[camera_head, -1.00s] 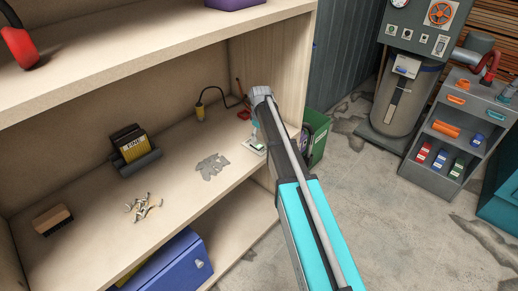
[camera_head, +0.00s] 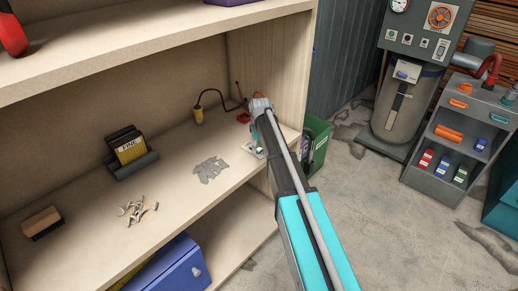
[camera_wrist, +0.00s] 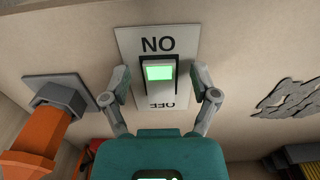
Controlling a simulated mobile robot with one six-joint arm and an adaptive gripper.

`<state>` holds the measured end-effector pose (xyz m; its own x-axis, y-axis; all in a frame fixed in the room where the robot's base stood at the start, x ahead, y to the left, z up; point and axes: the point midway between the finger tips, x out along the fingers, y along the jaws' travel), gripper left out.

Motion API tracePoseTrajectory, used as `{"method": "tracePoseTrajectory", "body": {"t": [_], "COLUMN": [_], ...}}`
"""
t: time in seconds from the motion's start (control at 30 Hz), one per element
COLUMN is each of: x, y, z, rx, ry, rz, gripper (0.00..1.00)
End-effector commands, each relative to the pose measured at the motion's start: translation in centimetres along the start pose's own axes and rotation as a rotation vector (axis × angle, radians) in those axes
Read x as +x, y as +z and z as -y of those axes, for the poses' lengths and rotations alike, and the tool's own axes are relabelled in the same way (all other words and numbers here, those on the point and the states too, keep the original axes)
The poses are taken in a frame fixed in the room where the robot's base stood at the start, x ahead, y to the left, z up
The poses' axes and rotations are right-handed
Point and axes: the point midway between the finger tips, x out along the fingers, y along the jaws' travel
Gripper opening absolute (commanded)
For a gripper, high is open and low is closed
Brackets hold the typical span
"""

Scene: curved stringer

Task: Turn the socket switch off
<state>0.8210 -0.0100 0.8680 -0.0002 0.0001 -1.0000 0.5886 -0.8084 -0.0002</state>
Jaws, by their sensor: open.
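The socket switch (camera_wrist: 160,73) is a rocker lit green in a dark frame on a pale plate (camera_wrist: 128,40). In the wrist view the plate's lettering is upside down, with ON at the top and OFF at the bottom. My gripper (camera_wrist: 160,90) is open and empty, with one finger on each side of the switch, over the plate's side edges. I cannot tell whether the fingers touch the plate. In the head view my gripper (camera_head: 258,132) is over the right end of the shelf, and my arm partly hides the plate.
An orange-handled device on a grey plate (camera_wrist: 62,90) is close to the left of my gripper in the wrist view.

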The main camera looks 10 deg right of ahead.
Motion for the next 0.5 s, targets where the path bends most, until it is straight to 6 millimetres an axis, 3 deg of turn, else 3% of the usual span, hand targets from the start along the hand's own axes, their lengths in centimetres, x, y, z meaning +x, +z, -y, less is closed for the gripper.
{"method": "tracePoseTrajectory", "body": {"t": [0.17, 0.5], "x": [-0.02, -0.02], "y": [0.00, -0.01], "z": [0.01, 0.03], "rx": [0.000, 0.000], "ry": [0.000, 0.000], "rz": [0.000, 0.000], "gripper": [0.77, 0.14]}}
